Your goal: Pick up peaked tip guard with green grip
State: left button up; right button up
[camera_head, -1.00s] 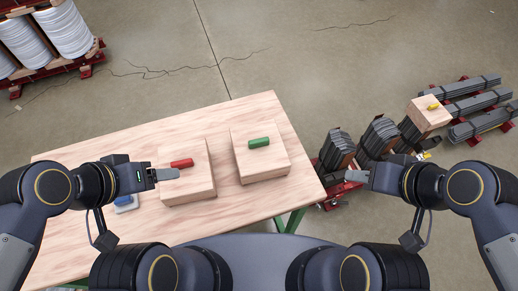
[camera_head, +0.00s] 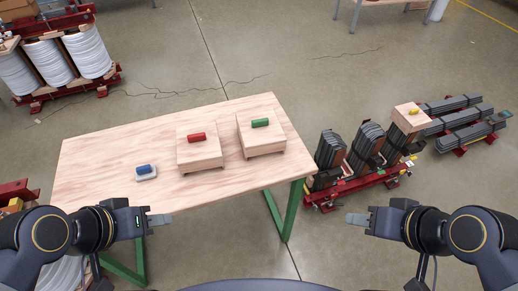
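The green grip (camera_head: 260,123) lies on top of the right-hand wooden block (camera_head: 262,143) on the table. The body of the guard under it cannot be told apart from the block. My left gripper (camera_head: 160,219) is in front of the table's near edge, left of and nearer than the green grip, touching nothing. My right gripper (camera_head: 357,219) is over the floor to the right of the table, apart from everything. Both grippers look empty; the gap between their fingers is not clear from this angle.
A red grip (camera_head: 197,138) lies on the left wooden block (camera_head: 200,156). A blue-gripped piece (camera_head: 145,171) lies on the wooden table (camera_head: 100,190). A yellow grip (camera_head: 414,111) sits on a block at right, above a red-framed core stack (camera_head: 345,191). The floor between table and stack is clear.

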aim_at(261, 132)
jog(key=k+u, duration=0.1)
jog(key=u, duration=0.4)
jog(key=k+u, duration=0.1)
jog(key=u, duration=0.35)
jog(key=k+j+u, duration=0.1)
jog(key=u, duration=0.4)
jog(key=k+j+u, duration=0.1)
jog(key=u, duration=0.4)
jog(key=l+u, duration=0.3)
jog(key=l, duration=0.15)
jog(key=k+l+u, duration=0.25)
jog(key=l, duration=0.15)
jog(key=l+u, duration=0.3)
jog(key=l, duration=0.15)
jog(key=k+l+u, duration=0.3)
jog(key=k+l, duration=0.2)
jog(key=l, duration=0.15)
jog(key=k+l, duration=0.15)
jog(key=l, duration=0.2)
jog(key=k+l, duration=0.2)
jog(key=l, duration=0.1)
